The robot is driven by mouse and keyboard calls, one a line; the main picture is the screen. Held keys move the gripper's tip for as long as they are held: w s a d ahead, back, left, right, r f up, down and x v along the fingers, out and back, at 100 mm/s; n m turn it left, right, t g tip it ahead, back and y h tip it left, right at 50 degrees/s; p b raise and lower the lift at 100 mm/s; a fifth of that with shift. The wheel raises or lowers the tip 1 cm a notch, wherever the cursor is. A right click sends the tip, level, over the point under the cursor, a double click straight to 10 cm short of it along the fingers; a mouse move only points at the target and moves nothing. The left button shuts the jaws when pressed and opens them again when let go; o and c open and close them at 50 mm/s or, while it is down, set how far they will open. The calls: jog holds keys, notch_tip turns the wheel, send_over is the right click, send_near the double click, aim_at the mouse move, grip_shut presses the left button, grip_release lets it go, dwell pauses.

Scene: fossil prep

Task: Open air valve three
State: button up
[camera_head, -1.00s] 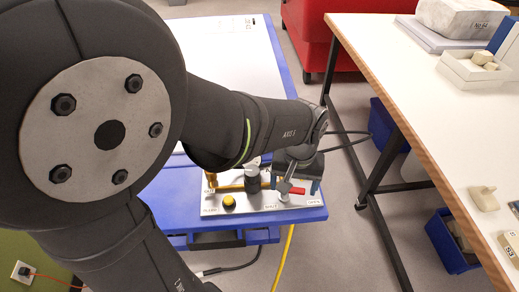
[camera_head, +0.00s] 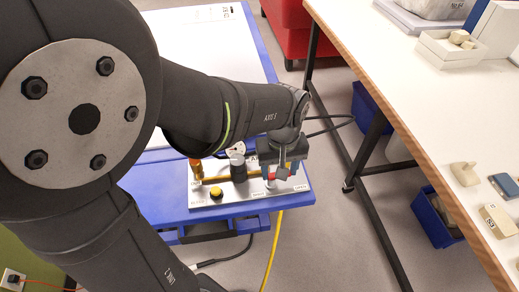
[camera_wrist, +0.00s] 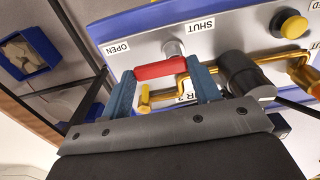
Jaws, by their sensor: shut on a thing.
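The valve's red handle (camera_wrist: 160,71) sits on a silver stem (camera_wrist: 173,48) on the pale valve panel (camera_wrist: 235,40). In the wrist view my gripper (camera_wrist: 163,85) is shut on this handle, with one blue finger at each end. The label OPEN (camera_wrist: 116,47) is left of the stem and the label SHUT (camera_wrist: 199,28) is right of it. A label ending in 3 is partly hidden behind a finger. In the head view my gripper (camera_head: 279,176) is low over the panel's right part, and a little of the red handle (camera_head: 271,177) shows.
A black cylinder (camera_head: 238,170), brass pipe and yellow button (camera_head: 216,193) are left of the handle on the panel. The panel lies on a blue-edged table (camera_head: 160,198). A yellow hose (camera_head: 272,245) hangs below. A white bench (camera_head: 420,100) stands right, across a floor gap.

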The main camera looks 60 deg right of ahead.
jog(key=o, duration=1)
notch_tip(320, 180, up, 18)
jog(key=shift+f, duration=0.25)
dwell(0.3)
notch_tip(320, 180, down, 18)
jog(key=shift+r, duration=0.25)
dwell(0.3)
